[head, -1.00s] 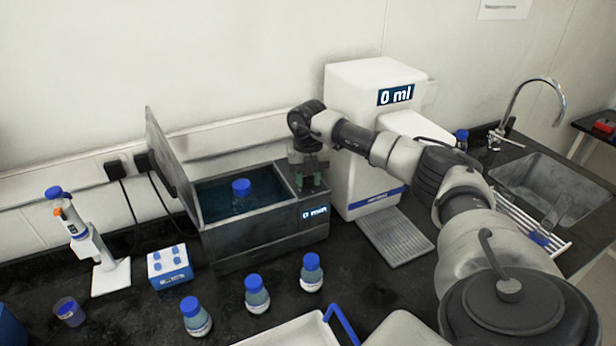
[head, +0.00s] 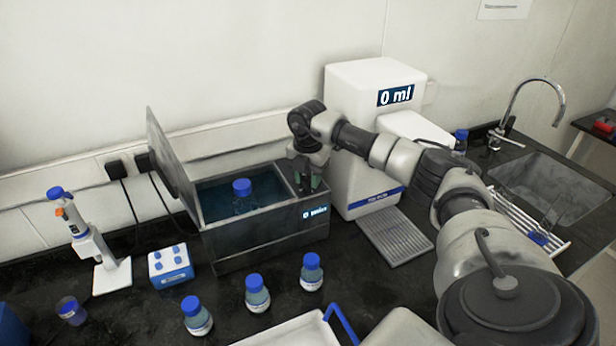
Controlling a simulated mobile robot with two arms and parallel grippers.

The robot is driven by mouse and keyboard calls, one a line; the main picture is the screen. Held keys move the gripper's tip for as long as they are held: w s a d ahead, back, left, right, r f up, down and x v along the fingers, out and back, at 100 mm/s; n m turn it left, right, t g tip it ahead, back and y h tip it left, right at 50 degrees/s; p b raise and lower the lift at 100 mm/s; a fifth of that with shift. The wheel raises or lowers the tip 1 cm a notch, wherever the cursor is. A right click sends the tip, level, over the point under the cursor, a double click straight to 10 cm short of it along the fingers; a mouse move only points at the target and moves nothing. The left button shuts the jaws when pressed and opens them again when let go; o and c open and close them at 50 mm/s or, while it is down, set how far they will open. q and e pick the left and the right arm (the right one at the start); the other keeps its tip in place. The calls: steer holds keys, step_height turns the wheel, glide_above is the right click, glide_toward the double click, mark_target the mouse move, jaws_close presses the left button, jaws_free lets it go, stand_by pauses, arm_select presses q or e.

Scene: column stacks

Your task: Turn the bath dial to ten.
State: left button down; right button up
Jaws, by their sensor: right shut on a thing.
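The water bath (head: 262,240) is a dark grey box with its lid raised at the left. A blue-capped bottle (head: 242,199) stands in its water. Its small front display (head: 314,212) appears to read 0 min. My right gripper (head: 306,186) points down onto the right end of the bath's top and is shut on the bath dial. The dial itself is hidden by the fingers, so its setting cannot be seen. My left gripper is not in view.
A white dispenser (head: 362,130) reading 0 ml stands close to the right of the bath. Several blue-capped bottles (head: 257,294) stand in front of it. A pipette stand (head: 108,274) and a blue-white rack (head: 170,267) are at the left. A sink (head: 555,185) is at the far right.

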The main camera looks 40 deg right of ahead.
steer(key=shift+w+d+r, duration=0.1)
steer(key=shift+r, duration=0.15)
steer(key=o, duration=0.8)
steer(key=shift+c, duration=0.2)
steer(key=shift+o, duration=0.8)
steer(key=shift+f, duration=0.15)
step_height(320, 180, up, 11)
steer(key=b, duration=0.3)
steer(key=shift+f, duration=0.1)
